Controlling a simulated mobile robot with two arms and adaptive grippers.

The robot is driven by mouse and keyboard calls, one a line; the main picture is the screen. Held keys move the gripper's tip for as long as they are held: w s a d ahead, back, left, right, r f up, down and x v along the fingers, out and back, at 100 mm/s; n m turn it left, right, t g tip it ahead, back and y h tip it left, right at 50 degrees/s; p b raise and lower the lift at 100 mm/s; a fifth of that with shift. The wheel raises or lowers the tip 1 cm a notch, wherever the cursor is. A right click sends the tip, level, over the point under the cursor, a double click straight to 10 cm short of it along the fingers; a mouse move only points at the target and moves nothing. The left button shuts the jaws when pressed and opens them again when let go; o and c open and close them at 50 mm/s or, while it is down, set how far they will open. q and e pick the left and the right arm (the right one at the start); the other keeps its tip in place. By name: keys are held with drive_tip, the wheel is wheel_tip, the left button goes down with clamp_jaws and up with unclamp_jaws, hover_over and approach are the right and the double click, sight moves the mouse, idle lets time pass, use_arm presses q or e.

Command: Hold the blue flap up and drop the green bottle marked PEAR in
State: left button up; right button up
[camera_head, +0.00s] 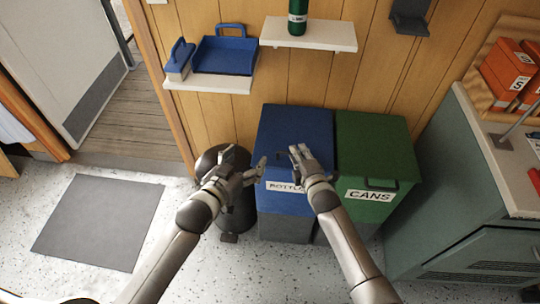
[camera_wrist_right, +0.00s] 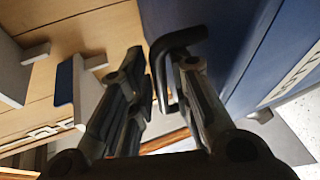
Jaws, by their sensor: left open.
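The green bottle (camera_head: 298,17) stands upright on the upper white shelf; its top is cut off and its marking is too small to read. The blue bin (camera_head: 288,205) has a partly covered BOTTLES label, and its blue flap (camera_head: 290,122) appears down. My right gripper (camera_head: 298,152) is at the flap's front edge. In the right wrist view, a dark handle (camera_wrist_right: 180,38) reaches between its fingers (camera_wrist_right: 160,95); whether they grip it is unclear. My left gripper (camera_head: 256,168) is open and empty, left of the blue bin's front.
A green CANS bin (camera_head: 375,155) stands right of the blue one. A dark round bin (camera_head: 238,215) is behind my left gripper. A green-grey cabinet (camera_head: 440,190) bounds the right side.

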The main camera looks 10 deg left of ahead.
drive_tip(key=shift+o, duration=0.8)
drive_tip(key=shift+w+d, duration=0.15)
drive_tip(key=shift+d, duration=0.25)
drive_tip(key=shift+f, duration=0.2)
drive_tip(key=shift+s+d+p, duration=0.1)
drive_tip(key=shift+s+p, duration=0.3)
drive_tip(key=shift+p, duration=0.1)
drive_tip(key=p+v, duration=0.7)
drive_tip(key=v, duration=0.2)
drive_tip(key=shift+r, duration=0.3)
drive_tip(key=shift+s, duration=0.1)
